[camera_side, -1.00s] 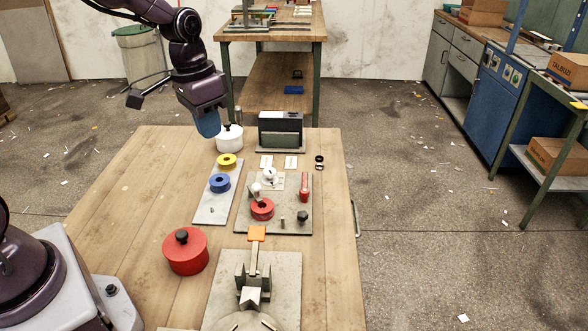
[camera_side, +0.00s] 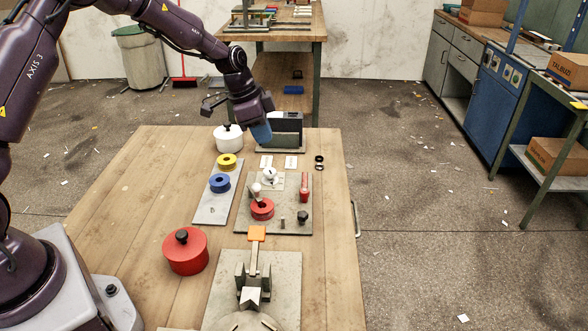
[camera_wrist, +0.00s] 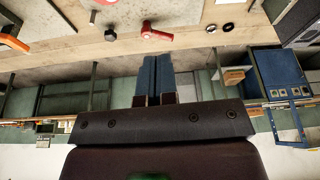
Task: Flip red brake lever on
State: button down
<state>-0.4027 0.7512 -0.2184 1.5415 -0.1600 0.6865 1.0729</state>
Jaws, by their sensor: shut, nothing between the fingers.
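The red brake lever (camera_side: 304,187) stands on the right part of a grey plate (camera_side: 272,223) on the wooden table. In the wrist view the red lever (camera_wrist: 156,34) shows near the top, with its handle pointing right. My gripper (camera_side: 261,134), with blue fingers, hangs over the far part of the table, in front of the dark box and above and behind the lever. In the wrist view its blue fingers (camera_wrist: 154,78) are together and empty, apart from the lever.
A red spool (camera_side: 262,209) and a black knob (camera_side: 303,216) share the plate. The dark box (camera_side: 287,128) and white pot (camera_side: 228,140) stand at the back. Blue and yellow spools (camera_side: 227,161) are left; a large red pot (camera_side: 185,252) is front left. The table's right strip is clear.

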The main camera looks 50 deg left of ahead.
send_near(305, 185)
jog(key=a+f, duration=0.1)
jog(key=s+a+f, duration=0.1)
jog(key=f, duration=0.1)
jog(key=a+f, duration=0.1)
jog(key=f, duration=0.1)
jog(key=shift+s+a+f, duration=0.15)
jog(key=shift+s+a, duration=0.05)
jog(key=shift+a, duration=0.1)
jog(key=shift+w+d+f, duration=0.15)
jog(key=shift+w+d, duration=0.25)
jog(key=shift+w, duration=0.1)
jog(key=shift+w+d+f, duration=0.2)
jog(key=shift+w+d, duration=0.2)
jog(key=shift+w, duration=0.05)
jog(key=shift+w+d+f, duration=0.1)
jog(key=shift+w+d, duration=0.35)
jog(key=shift+w, duration=0.2)
